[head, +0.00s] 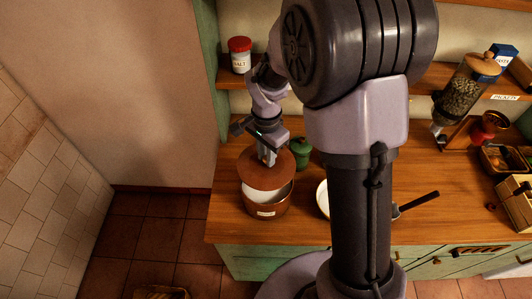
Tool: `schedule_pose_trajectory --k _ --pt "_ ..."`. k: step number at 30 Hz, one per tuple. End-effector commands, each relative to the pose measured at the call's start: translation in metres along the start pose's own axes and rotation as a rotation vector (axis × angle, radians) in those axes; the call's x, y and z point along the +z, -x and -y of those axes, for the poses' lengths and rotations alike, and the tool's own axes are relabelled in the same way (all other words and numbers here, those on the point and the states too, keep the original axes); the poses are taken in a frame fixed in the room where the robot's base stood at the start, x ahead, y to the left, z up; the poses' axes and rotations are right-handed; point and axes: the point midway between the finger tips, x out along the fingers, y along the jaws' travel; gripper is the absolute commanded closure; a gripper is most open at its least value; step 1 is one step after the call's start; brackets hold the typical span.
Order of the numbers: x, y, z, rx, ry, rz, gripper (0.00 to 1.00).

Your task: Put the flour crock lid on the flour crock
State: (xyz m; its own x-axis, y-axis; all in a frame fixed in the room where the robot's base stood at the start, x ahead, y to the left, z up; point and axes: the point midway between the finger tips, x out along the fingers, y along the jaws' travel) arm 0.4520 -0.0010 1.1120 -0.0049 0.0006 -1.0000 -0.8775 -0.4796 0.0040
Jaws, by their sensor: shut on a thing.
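The flour crock (267,209) is a brown round pot with a small white label, standing upright on the wooden counter at the left. Its mouth is open at the front and right, showing white inside. The flour crock lid (258,177) is a brown disc over the back part of the mouth, set off toward the back. I cannot tell whether it touches the rim. My gripper (267,156) is above the lid and shut on it at the top. The fingertips are small and the grip point is partly hidden.
A green lidded pot (301,151) stands close right of the lid. A white pan (322,198) is partly hidden behind my arm. A salt jar (240,55) sits on the shelf above. A glass hopper (464,88) and boxes are at the right. Bare counter (226,205) lies left of the crock.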

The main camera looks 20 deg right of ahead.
Motion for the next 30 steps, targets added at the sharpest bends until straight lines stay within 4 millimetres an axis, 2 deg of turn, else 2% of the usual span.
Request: schedule_pose_trajectory --k 15,30 --pt "0.0 -0.001 0.0 0.0 0.001 0.0 1.0" --pt "0.0 -0.035 0.0 0.0 0.002 0.0 1.0"
